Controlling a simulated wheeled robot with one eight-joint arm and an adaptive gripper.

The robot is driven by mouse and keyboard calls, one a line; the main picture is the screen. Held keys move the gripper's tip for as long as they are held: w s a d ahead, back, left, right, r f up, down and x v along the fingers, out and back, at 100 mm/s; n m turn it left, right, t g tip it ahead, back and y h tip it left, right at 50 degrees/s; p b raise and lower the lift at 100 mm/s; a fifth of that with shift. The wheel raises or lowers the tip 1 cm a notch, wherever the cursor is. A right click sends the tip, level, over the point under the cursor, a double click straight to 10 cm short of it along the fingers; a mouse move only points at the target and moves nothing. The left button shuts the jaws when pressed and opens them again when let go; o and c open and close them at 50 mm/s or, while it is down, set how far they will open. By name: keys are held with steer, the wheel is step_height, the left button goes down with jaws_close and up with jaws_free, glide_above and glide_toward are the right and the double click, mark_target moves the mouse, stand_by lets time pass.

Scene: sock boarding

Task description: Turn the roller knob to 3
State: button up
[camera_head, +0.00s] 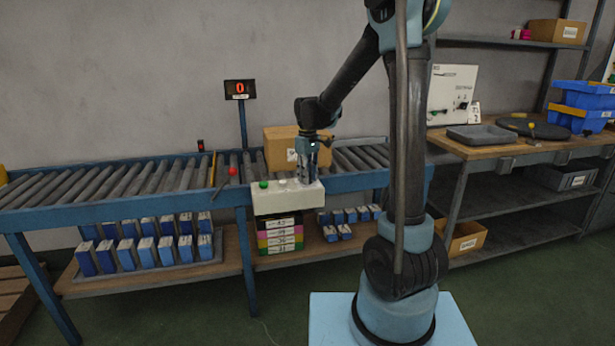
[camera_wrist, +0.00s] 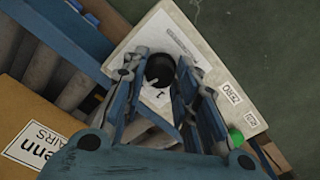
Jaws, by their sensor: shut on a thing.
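The roller knob (camera_wrist: 159,70) is a round black knob on a pale control box (camera_wrist: 205,75), seen in the wrist view. A white mark shows on or beside its lower edge, but I cannot read which number it points to. My gripper (camera_wrist: 160,82) has its two blue fingers on either side of the knob and is shut on it. In the head view my gripper (camera_head: 309,178) points down onto the pale box (camera_head: 275,195) at the conveyor's front edge, and it hides the knob there.
A green button (camera_head: 264,184) sits on the box, left of my gripper. A cardboard box (camera_head: 281,146) stands on the roller conveyor (camera_head: 110,182) close behind my gripper. A display (camera_head: 240,89) reading 0 stands on a post.

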steer(key=m, duration=0.6)
steer(key=shift+m, duration=0.3)
stand_by(0.4)
steer(key=o, duration=1.1)
steer(key=shift+w, duration=0.1)
step_height(320, 180, up, 12)
steer(key=shift+f, duration=0.1)
